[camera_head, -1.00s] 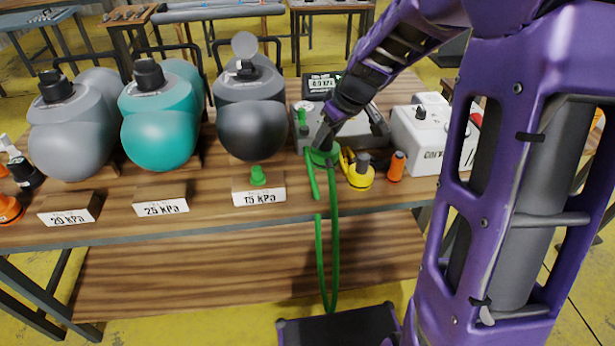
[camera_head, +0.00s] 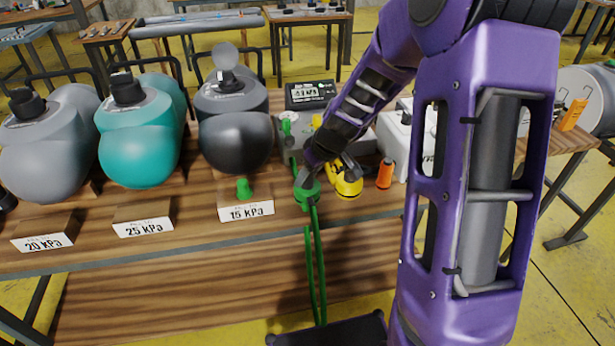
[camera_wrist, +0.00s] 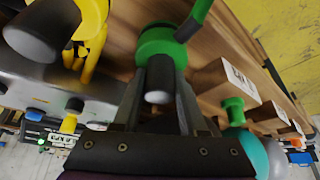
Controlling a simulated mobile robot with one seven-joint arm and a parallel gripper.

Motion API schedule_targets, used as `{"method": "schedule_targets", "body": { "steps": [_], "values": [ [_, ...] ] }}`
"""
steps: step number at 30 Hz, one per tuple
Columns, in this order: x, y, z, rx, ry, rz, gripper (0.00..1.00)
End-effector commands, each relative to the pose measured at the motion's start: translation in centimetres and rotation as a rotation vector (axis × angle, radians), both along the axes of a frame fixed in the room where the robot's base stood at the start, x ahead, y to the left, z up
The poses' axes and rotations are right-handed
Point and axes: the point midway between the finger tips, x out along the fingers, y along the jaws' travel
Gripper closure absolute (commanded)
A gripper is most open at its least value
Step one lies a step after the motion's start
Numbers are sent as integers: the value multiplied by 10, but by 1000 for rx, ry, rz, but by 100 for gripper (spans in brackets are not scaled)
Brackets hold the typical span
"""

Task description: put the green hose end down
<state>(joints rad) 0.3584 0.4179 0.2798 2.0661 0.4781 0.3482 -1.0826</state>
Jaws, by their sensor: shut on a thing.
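The green hose end (camera_head: 307,194) is at my gripper (camera_head: 306,178), near the front edge of the wooden table (camera_head: 160,250). My gripper is shut on it. In the wrist view, the round green hose end (camera_wrist: 160,44) sits between the two dark fingers of my gripper (camera_wrist: 160,85), with its grey nozzle (camera_wrist: 158,82) toward the camera. The green hose (camera_head: 316,265) hangs from it over the table edge. I cannot tell whether the hose end touches the tabletop.
A yellow hose end (camera_head: 344,184) and an orange one (camera_head: 385,174) stand just right. Grey, teal and dark boat tubes (camera_head: 137,145) fill the left. A grey gauge unit (camera_head: 286,150) is behind.

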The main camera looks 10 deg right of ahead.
Motion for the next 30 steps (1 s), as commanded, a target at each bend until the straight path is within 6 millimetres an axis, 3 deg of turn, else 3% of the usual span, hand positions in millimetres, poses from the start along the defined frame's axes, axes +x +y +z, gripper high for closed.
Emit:
{"method": "schedule_targets", "body": {
  "steps": [5,6,10,22,30],
  "values": [
    [0,0,0,-1,-2,-1,100],
    [0,0,-1,-1,-2,-1,53],
    [0,0,0,-1,-2,-1,30],
    [-2,-2,7,-1,-3,-1,29],
    [-21,-14,55,-3,-6,-4,29]
  ]
}}
